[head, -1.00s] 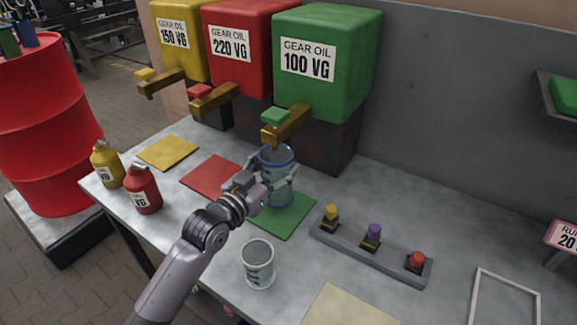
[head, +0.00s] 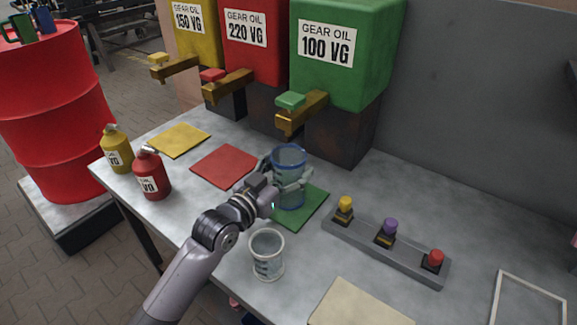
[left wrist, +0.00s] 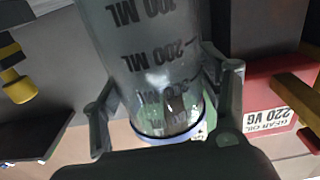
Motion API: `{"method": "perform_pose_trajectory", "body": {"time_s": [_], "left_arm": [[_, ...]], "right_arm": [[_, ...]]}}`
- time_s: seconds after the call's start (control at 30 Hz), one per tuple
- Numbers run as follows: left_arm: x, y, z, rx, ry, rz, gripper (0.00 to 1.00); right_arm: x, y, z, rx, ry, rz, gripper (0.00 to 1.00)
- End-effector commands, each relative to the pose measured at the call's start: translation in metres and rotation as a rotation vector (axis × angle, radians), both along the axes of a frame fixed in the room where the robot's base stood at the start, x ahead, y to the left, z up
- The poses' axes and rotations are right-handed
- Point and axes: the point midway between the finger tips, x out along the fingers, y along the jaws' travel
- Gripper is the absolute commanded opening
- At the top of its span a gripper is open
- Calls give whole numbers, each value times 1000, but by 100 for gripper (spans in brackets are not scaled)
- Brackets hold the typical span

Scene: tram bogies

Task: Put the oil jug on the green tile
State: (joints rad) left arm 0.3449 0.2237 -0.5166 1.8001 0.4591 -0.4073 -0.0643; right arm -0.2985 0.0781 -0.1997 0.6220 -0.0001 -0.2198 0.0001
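The oil jug (head: 289,178) is a clear measuring jug with a blue rim. It is upright over the green tile (head: 312,208); whether its base touches the tile is hard to tell. My left gripper (head: 283,187) has its fingers on both sides of the jug and is shut on it. In the left wrist view the jug (left wrist: 155,60), with ML marks, fills the space between the fingers (left wrist: 165,95). My right gripper is not in view.
A second clear jug with a pale rim (head: 267,254) stands in front. A green oil tank (head: 345,60) has its tap (head: 302,112) just above the held jug. A button strip (head: 385,245) lies right. Red (head: 152,175) and yellow (head: 116,150) cans stand left.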

Motion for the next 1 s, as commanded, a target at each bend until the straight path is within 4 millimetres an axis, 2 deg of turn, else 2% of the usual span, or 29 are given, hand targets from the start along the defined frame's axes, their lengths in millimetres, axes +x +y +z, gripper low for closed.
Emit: {"method": "perform_pose_trajectory", "body": {"time_s": [0.17, 0.43, 0.53, 0.67, 1.0], "left_arm": [[0, 0, 0, 0, 0, 0, 82], [0, 0, 1, -1, -1, 0, 82], [0, 0, 6, -2, -2, 0, 82], [-14, 11, 3, -1, -1, 1, 82], [-72, 53, 2, 3, 0, 1, 82]], "right_arm": [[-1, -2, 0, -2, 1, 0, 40], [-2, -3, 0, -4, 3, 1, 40], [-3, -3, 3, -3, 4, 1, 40], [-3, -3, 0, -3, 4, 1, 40], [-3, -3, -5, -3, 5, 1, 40]]}}
